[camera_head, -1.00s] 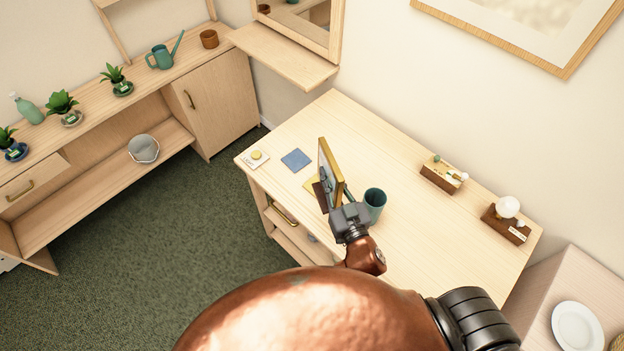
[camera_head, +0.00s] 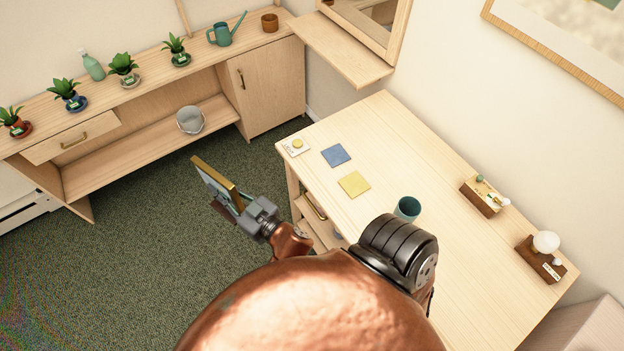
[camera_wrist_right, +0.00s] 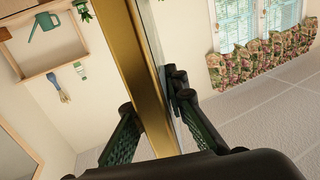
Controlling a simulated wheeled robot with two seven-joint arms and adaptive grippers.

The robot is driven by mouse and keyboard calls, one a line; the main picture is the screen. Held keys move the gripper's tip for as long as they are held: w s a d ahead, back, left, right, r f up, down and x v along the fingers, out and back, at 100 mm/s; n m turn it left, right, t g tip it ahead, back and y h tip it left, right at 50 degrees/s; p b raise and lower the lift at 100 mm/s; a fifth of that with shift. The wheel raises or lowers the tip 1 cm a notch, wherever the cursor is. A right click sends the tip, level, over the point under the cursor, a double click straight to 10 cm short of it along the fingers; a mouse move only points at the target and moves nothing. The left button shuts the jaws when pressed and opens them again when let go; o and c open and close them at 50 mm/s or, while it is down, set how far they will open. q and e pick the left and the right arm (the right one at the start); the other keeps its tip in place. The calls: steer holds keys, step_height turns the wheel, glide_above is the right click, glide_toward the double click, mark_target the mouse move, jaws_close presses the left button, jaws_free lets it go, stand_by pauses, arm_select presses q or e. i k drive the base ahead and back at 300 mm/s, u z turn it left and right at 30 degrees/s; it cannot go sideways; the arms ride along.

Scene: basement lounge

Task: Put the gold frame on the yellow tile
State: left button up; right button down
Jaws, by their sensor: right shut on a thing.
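The gold frame (camera_head: 212,180) is held upright in my right gripper (camera_head: 240,205), out over the green carpet to the left of the desk. In the right wrist view the frame's gold edge (camera_wrist_right: 137,70) stands between the two dark fingers (camera_wrist_right: 155,130), which are shut on it. The yellow tile (camera_head: 354,184) lies flat and bare on the desk, near its left edge. The frame is apart from the tile, to its left in the head view. My left gripper does not show in either view.
The wooden desk (camera_head: 410,180) also bears a blue tile (camera_head: 336,155), a teal cup (camera_head: 407,208), a white card with a yellow round thing (camera_head: 296,147) and two small wooden boxes at right. A low shelf (camera_head: 150,145) with several plants stands at left.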

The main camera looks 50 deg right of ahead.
mark_target(354, 183)
steer(key=u, duration=0.25)
steer(key=i, duration=0.9)
steer(key=z, duration=2.75)
